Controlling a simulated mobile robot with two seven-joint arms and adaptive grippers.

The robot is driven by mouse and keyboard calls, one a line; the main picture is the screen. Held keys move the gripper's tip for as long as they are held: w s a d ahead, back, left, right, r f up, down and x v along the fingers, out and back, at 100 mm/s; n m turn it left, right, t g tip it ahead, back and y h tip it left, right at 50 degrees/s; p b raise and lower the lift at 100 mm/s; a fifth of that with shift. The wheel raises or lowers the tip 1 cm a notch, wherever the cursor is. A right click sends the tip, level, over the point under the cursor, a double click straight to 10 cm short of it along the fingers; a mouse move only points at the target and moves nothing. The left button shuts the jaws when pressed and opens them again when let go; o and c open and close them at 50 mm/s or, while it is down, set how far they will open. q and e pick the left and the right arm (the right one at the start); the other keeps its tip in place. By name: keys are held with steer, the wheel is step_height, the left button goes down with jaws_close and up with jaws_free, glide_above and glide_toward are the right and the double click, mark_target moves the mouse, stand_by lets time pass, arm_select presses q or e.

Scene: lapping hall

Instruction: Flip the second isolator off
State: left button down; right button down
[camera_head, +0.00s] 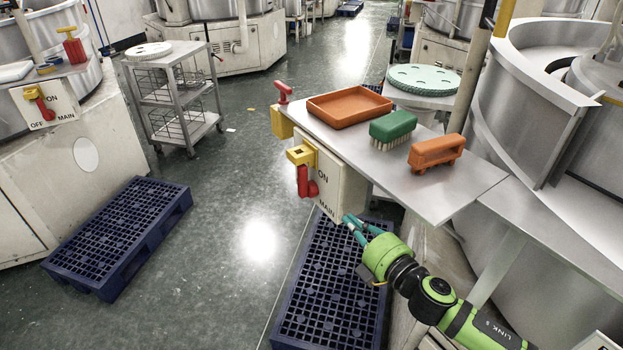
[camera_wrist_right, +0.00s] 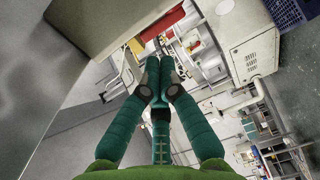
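The near isolator has a yellow body (camera_head: 301,155) and a red lever (camera_head: 304,183) hanging down. It sits on a pale panel (camera_head: 341,187) lettered ON and MAIN; the gripper side hides no part of the lever. I cannot tell which counts as second. My right gripper (camera_head: 348,221) is at the panel's lower right corner, below and right of the near lever. Its teal fingers meet in the right wrist view (camera_wrist_right: 157,68), with nothing seen between them. My left gripper is out of view.
A red-handled yellow fitting (camera_head: 282,122) is behind. Blue pallets (camera_head: 330,290) (camera_head: 120,235) lie on the floor. The aisle between is clear.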

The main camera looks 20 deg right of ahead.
steer(key=r, duration=0.1)
steer(key=a+r+n, duration=0.1)
steer(key=shift+s+a+r+y, duration=0.15)
steer(key=shift+s+r+y, duration=0.05)
steer(key=shift+r+y, duration=0.15)
steer(key=shift+w, duration=0.1)
steer(key=p, duration=0.3)
glide_toward(305, 176)
steer(key=x, duration=0.7)
